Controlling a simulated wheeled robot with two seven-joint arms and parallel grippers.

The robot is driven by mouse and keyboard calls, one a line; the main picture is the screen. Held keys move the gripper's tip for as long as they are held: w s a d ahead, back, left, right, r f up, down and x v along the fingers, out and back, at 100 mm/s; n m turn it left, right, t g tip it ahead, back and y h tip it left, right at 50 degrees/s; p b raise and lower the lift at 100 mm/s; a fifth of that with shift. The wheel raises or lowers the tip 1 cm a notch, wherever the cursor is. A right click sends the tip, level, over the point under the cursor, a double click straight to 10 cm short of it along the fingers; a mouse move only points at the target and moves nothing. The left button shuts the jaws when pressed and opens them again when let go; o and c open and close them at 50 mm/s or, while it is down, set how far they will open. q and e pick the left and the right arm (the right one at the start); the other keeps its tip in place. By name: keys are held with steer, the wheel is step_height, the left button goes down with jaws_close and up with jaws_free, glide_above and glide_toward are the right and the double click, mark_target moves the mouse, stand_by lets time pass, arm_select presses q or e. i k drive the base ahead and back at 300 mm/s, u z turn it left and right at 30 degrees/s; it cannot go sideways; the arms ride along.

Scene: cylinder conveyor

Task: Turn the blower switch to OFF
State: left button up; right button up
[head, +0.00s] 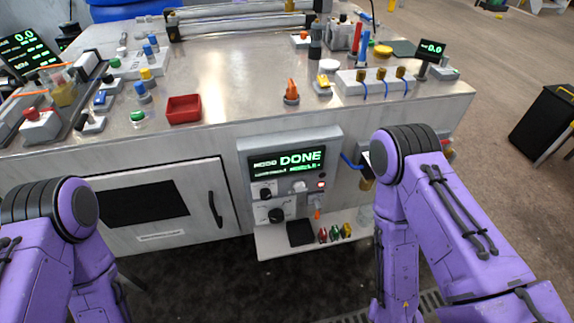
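I cannot read a label that marks the blower switch. An orange switch-like knob (291,92) stands upright on a dark base near the front edge of the bench top. The front control panel (325,153) has dark round knobs, an upper one (265,193) and a lower one (277,215), plus a small orange lever (317,213). My two purple arms reach down at the left and right of the picture. Both grippers lie out of sight below the lower edge.
The metal bench (235,75) carries a red tray (184,109), several buttons and a block with brass knobs (376,82). A low shelf (272,243) juts out under the panel. A cabinet door (155,205) with a dark handle is left of the panel. A black bin (545,122) stands right.

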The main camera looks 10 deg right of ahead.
mark_target(265, 193)
steer(key=u, duration=1.7)
steer(key=k, duration=1.05)
steer(key=z, duration=1.6)
steer(key=i, duration=0.5)
steer(key=z, duration=0.05)
